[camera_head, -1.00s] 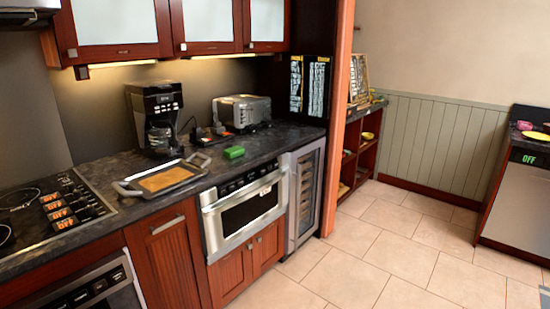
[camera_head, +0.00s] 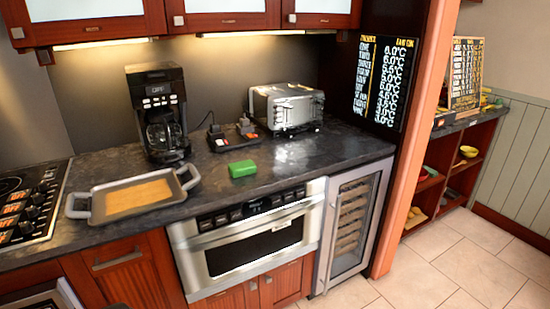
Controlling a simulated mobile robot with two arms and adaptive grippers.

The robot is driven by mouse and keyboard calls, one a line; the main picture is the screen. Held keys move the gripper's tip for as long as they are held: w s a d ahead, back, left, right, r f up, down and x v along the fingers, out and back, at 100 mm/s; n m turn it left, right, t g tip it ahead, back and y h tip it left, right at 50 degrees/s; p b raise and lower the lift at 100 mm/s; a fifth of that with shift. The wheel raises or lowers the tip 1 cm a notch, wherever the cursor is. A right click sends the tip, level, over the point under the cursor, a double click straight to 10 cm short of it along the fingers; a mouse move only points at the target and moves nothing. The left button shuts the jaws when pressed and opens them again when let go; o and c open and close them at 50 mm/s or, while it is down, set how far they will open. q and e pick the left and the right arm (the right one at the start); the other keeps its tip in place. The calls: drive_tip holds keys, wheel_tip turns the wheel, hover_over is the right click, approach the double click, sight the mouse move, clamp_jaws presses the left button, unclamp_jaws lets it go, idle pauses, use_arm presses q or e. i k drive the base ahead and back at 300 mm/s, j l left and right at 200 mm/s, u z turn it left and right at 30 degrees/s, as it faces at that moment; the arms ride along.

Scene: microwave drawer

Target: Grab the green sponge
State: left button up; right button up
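The green sponge (camera_head: 242,169) lies on the dark countertop (camera_head: 300,157), near its front edge and above the microwave drawer (camera_head: 250,240). It is a small bright green block, and nothing touches it. Neither of my grippers shows in the head view.
A metal tray with handles (camera_head: 92,216) sits left of the sponge. Behind are a black coffee maker (camera_head: 160,112), a silver toaster (camera_head: 287,107) and a dark power strip (camera_head: 222,142). A stove (camera_head: 28,205) is at far left. Counter to the sponge's right is clear. Tiled floor (camera_head: 460,265) is open at lower right.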

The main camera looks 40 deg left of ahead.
sight(248, 167)
drive_tip(key=i+u, duration=0.4)
drive_tip(key=i+l+u, duration=0.2)
drive_tip(key=u, duration=0.2)
drive_tip(key=i+l+u, duration=0.3)
drive_tip(key=u, duration=0.15)
drive_tip(key=i, duration=0.05)
